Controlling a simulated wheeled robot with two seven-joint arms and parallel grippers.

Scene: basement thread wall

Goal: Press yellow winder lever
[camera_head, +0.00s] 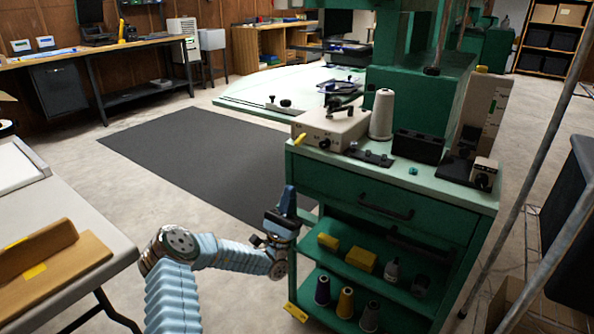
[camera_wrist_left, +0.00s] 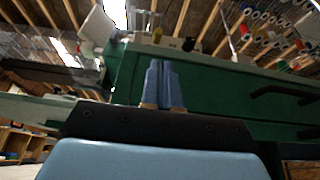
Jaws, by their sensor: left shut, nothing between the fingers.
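The yellow winder lever (camera_head: 300,139) sticks out from the front left of the light grey winder box (camera_head: 333,128), which sits on top of the green cabinet (camera_head: 404,176). A white thread cone (camera_head: 382,114) stands beside the box. My left gripper (camera_head: 287,196) is below the lever, at the cabinet's left front side, with blue fingers pointing up. In the left wrist view the fingers (camera_wrist_left: 163,80) are together and empty, in front of the green cabinet wall. They appear apart from the lever. My right gripper does not show.
A dark drawer handle (camera_head: 386,208) juts from the cabinet front. Open shelves below hold yellow boxes (camera_head: 361,260) and thread spools (camera_head: 345,302). A table (camera_head: 100,243) with a brown block stands at left. A dark floor mat (camera_head: 190,155) lies clear behind.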

